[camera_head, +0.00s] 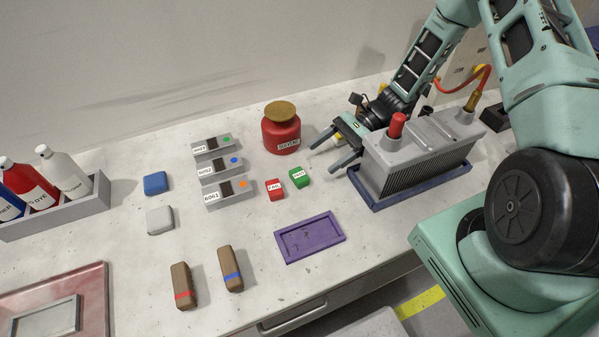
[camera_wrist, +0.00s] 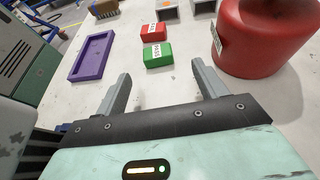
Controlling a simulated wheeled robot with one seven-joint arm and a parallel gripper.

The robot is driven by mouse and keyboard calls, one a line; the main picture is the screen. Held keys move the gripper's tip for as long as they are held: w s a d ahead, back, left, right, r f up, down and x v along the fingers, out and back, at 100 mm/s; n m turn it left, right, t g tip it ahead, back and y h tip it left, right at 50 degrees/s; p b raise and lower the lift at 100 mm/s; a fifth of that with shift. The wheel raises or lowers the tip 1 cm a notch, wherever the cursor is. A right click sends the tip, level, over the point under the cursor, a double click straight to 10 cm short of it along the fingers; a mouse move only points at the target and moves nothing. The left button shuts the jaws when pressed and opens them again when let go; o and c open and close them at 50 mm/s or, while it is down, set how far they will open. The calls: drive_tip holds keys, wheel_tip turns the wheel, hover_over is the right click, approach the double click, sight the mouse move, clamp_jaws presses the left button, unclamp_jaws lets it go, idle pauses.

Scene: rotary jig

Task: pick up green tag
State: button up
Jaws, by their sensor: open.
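The green tag (camera_head: 299,177) is a small green block with a white label, lying on the white bench just right of the red tag (camera_head: 274,189). In the wrist view the green tag (camera_wrist: 158,55) lies beyond my fingertips, roughly midway between them, with the red tag (camera_wrist: 153,32) behind it. My gripper (camera_head: 327,152) is open and empty. It is apart from the green tag, up and to its right in the head view, between the red jar and the grey finned block. Both fingers of my gripper (camera_wrist: 160,82) show in the wrist view.
A red jar (camera_head: 281,132) stands close behind the tags. A grey finned block (camera_head: 412,155) on a blue tray is to the right. A purple tray (camera_head: 310,238) lies in front. Grey labelled blocks (camera_head: 229,191) stand left. Bench between tags and purple tray is clear.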

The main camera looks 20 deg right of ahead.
sight(303, 173)
drive_tip(key=x, duration=0.2)
drive_tip(key=p+x, duration=0.2)
drive_tip(key=x, duration=0.1)
drive_tip(key=shift+s+a+f, duration=0.15)
drive_tip(key=shift+s+a, duration=0.1)
drive_tip(key=shift+s, duration=0.05)
drive_tip(key=shift+a+f, duration=0.3)
drive_tip(key=shift+a, duration=0.1)
drive_tip(key=c, duration=1.1)
